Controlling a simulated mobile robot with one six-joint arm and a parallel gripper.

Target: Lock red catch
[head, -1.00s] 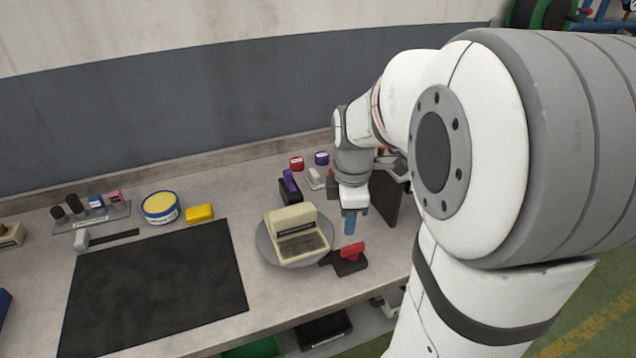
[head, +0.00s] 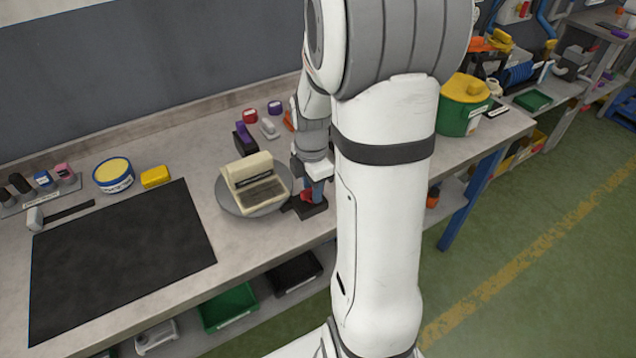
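The red catch (head: 306,197) sits on a dark base (head: 309,212) at the front right of a grey round turntable (head: 228,203), near the bench's front edge. Only a bit of its red part shows, because my gripper (head: 318,192) covers most of it. A cream boxy device (head: 250,172) rests on the turntable. A purple catch (head: 243,133) on a dark base stands behind the turntable.
A black mat (head: 120,255) covers the left of the bench. A yellow-topped round tin (head: 114,176) and a yellow block (head: 156,177) lie behind it. A green bucket with a yellow lid (head: 463,105) stands at the right. My arm hides part of the bench.

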